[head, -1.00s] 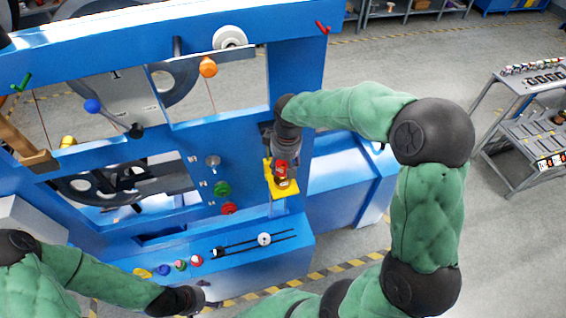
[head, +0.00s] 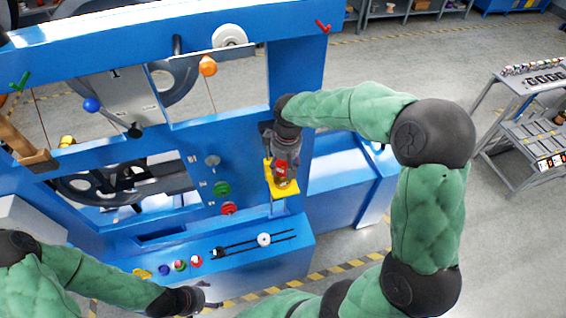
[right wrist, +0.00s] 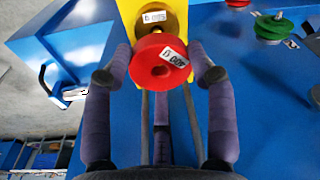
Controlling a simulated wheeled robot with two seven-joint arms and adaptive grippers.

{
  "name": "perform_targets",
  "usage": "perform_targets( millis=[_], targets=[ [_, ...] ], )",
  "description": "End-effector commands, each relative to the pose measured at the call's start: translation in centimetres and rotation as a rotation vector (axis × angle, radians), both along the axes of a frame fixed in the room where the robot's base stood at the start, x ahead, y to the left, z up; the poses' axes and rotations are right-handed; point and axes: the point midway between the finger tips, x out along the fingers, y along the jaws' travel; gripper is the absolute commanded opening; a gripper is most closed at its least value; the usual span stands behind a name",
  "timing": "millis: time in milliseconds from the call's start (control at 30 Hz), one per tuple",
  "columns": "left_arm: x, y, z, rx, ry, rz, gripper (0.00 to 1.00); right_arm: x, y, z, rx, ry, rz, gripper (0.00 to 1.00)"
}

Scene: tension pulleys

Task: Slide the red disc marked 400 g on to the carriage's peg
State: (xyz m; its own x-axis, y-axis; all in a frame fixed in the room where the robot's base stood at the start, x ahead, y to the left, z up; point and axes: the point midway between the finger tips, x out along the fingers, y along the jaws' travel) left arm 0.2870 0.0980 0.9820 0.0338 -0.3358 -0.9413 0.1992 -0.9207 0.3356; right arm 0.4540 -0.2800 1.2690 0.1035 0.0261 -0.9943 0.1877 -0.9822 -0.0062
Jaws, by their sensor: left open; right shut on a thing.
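The red disc (right wrist: 161,62) with a white label reading 400 g is between the fingertips of my right gripper (right wrist: 160,75), which is shut on it. The red disc overlaps the lower part of the brass disc in this view. In the head view my right gripper (head: 281,170) is at the yellow carriage (head: 290,188). My left gripper (head: 203,297) is open and empty at the lower left.
The blue machine frame (head: 240,130) surrounds the carriage. Green (head: 222,189) and red (head: 228,208) parts are on the panel left of the carriage. Several coloured knobs and a slotted ledge (head: 245,243) lie below. A grey rack (head: 520,130) stands at far right.

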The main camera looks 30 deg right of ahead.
Motion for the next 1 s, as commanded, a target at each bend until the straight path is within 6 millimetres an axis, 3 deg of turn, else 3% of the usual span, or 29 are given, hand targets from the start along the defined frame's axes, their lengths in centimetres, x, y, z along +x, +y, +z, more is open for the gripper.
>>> perform_targets(
  millis=[1000],
  targets=[
    [0.0, 0.0, -2.4, 0.0, 0.0, 0.0, 0.74, 0.0, 0.0, -2.9, 0.0, -0.001, -0.001, 0.06]
  ],
)
